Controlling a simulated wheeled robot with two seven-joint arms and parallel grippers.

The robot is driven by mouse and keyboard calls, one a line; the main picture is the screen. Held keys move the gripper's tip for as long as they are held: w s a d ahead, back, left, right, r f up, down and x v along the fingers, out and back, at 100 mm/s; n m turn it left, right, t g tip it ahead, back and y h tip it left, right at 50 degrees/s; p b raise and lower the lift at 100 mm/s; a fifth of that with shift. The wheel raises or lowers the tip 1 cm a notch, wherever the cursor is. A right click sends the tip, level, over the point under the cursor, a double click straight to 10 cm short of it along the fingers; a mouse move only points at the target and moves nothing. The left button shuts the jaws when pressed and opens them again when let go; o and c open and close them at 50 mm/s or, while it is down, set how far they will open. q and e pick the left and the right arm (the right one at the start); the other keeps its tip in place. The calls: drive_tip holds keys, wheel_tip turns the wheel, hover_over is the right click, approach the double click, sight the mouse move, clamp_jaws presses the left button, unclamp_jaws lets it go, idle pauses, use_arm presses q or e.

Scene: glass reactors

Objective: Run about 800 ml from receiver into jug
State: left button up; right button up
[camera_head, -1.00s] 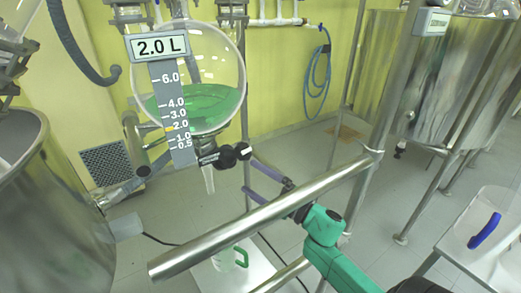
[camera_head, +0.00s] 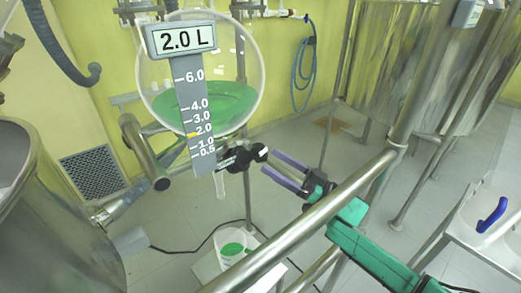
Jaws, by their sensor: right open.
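The receiver is a round glass vessel (camera_head: 247,62) with green liquid in its lower part. Its scale plate (camera_head: 190,88) reads 2.0 L on the display, with a yellow mark near 2.0. Below it are a black valve handle (camera_head: 241,157) and a glass outlet (camera_head: 220,186). The white jug (camera_head: 229,236) stands low beneath the outlet, with a green patch showing inside it. My right gripper (camera_head: 267,162) has its purple fingers apart and points at the right end of the valve handle, close to it and empty. My left gripper is out of view.
A steel tank (camera_head: 45,220) stands at left, larger tanks (camera_head: 405,60) at right. A clear container with a blue handle (camera_head: 491,214) is at the right edge. A blue hose (camera_head: 303,75) hangs on the wall.

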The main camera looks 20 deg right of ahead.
sight(259, 153)
drive_tip(key=x, duration=0.5)
drive_tip(key=shift+w+a+r+p, duration=0.1)
drive_tip(key=shift+w+p, duration=0.05)
drive_tip(key=shift+p, duration=0.2)
drive_tip(key=c, duration=1.4)
drive_tip(key=shift+f+n+g+y+b, duration=0.2)
drive_tip(key=shift+n+g+y+b, duration=0.2)
drive_tip(key=shift+n+b, duration=0.3)
drive_tip(key=n+g+y+b, duration=0.1)
drive_tip(key=n+g+b, duration=0.3)
drive_tip(key=n+g+y+b, duration=0.2)
drive_tip(key=n+g+b, duration=0.2)
drive_tip(key=n, duration=0.1)
drive_tip(key=shift+w, duration=0.1)
drive_tip(key=n+g+b, duration=0.1)
drive_tip(key=n+g, duration=0.2)
drive_tip(key=shift+r+n+b, duration=0.1)
drive_tip(key=shift+n+b, duration=0.25)
drive_tip(key=shift+n, duration=0.05)
use_arm(q)
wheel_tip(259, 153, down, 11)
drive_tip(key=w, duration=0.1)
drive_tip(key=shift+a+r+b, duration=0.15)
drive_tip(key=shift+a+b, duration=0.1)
drive_tip(key=shift+b, duration=0.2)
use_arm(e)
drive_tip(key=shift+r+n+g+h, duration=0.1)
drive_tip(key=shift+n+g+h, duration=0.4)
drive_tip(key=shift+n+g, duration=0.85)
drive_tip(key=o, duration=1.4)
